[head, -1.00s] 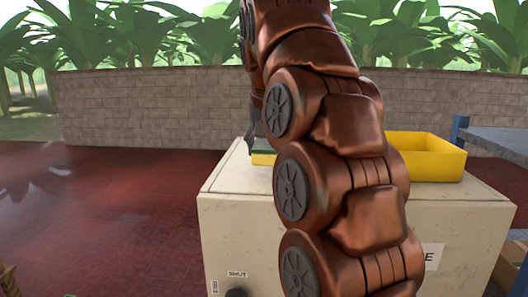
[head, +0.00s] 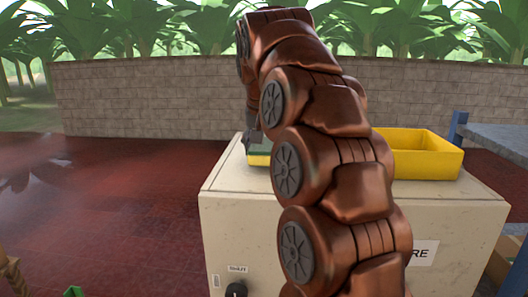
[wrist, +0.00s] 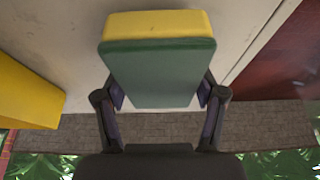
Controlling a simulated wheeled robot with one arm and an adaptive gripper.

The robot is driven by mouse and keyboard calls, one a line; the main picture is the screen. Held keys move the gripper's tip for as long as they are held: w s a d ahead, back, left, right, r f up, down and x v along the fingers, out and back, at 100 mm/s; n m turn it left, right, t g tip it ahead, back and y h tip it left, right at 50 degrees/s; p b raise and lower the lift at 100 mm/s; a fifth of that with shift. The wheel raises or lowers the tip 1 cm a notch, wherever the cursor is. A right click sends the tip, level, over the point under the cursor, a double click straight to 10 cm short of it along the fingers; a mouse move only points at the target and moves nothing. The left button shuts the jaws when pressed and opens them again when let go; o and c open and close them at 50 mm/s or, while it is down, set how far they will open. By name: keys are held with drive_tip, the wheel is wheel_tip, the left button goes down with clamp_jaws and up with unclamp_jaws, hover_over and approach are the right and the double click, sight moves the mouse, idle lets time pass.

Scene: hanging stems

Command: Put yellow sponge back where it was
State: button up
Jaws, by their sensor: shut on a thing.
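The sponge (wrist: 160,72) is yellow with a dark green face, and it sits between the fingers of my gripper (wrist: 160,97) in the wrist view. The gripper is shut on its sides. In the head view the sponge (head: 258,158) shows at the left part of the cream cabinet's top (head: 228,172), partly hidden behind my arm. My gripper (head: 251,143) is just above it there. I cannot tell whether the sponge touches the cabinet top.
A yellow open bin (head: 428,157) stands on the cabinet's right part; its wall (wrist: 25,95) shows at left in the wrist view. A grey table (head: 500,140) is at the right. A stone wall (head: 150,100) stands behind. Red floor (head: 110,210) lies open at left.

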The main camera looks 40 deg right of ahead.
sight(264, 145)
drive_tip(key=shift+w+f, duration=0.1)
drive_tip(key=shift+f, duration=0.7)
drive_tip(key=shift+f, duration=0.2)
drive_tip(key=o, duration=1.2)
drive_tip(key=shift+r, duration=0.1)
drive_tip(key=shift+b+v, duration=0.55)
drive_tip(key=shift+v, duration=1.85)
drive_tip(key=p+v, duration=0.1)
drive_tip(key=v, duration=0.3)
drive_tip(key=shift+w+p, duration=0.1)
drive_tip(key=shift+p, duration=0.3)
drive_tip(key=shift+p+v, duration=1.45)
drive_tip(key=shift+v, duration=0.35)
